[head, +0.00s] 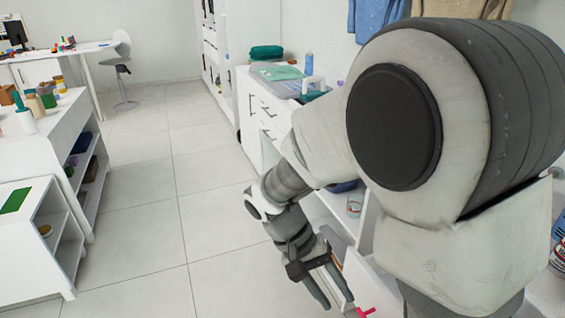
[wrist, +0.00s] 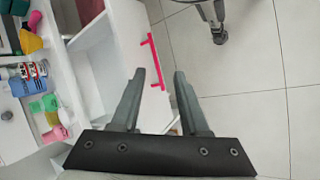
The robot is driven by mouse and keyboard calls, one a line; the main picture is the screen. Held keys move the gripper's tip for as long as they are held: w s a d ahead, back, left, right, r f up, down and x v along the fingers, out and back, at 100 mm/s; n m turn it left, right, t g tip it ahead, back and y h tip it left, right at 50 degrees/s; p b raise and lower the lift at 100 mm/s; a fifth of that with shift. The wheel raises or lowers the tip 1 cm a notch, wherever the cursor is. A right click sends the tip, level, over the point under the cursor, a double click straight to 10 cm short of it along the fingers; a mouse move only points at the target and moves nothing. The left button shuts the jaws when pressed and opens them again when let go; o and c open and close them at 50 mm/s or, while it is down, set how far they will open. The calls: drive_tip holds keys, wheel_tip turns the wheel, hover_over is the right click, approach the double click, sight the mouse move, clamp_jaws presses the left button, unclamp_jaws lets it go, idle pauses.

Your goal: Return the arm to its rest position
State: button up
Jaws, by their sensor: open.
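My gripper (head: 336,288) hangs low at the end of my arm in the head view, over the tiled floor beside the white cabinet. In the wrist view my gripper (wrist: 160,80) has its two grey fingers apart with nothing between them. The same handle (head: 366,312) shows partly at the bottom edge of the head view. My arm hides much of the right side of the head view.
White drawers (head: 262,118) stand behind my arm, with a green folded cloth (head: 266,52) on top. White shelving (head: 88,185) stands at the left. The tiled floor (head: 150,220) between is clear. In the wrist view, shelves with colourful items (wrist: 38,104) lie at the left.

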drive_tip(key=s+d+r+t+y, duration=0.2)
drive_tip(key=s+r+t+y, duration=0.15)
drive_tip(key=r, duration=0.35)
drive_tip(key=s+d+r+t+y, duration=0.3)
drive_tip(key=r+t, duration=0.2)
drive_tip(key=r, duration=0.2)
wheel_tip(320, 180, up, 19)
drive_tip(key=p, duration=1.8)
drive_tip(key=shift+a+f+n+p, duration=0.2)
drive_tip(key=shift+n+p, duration=0.1)
drive_tip(key=shift+n, duration=0.1)
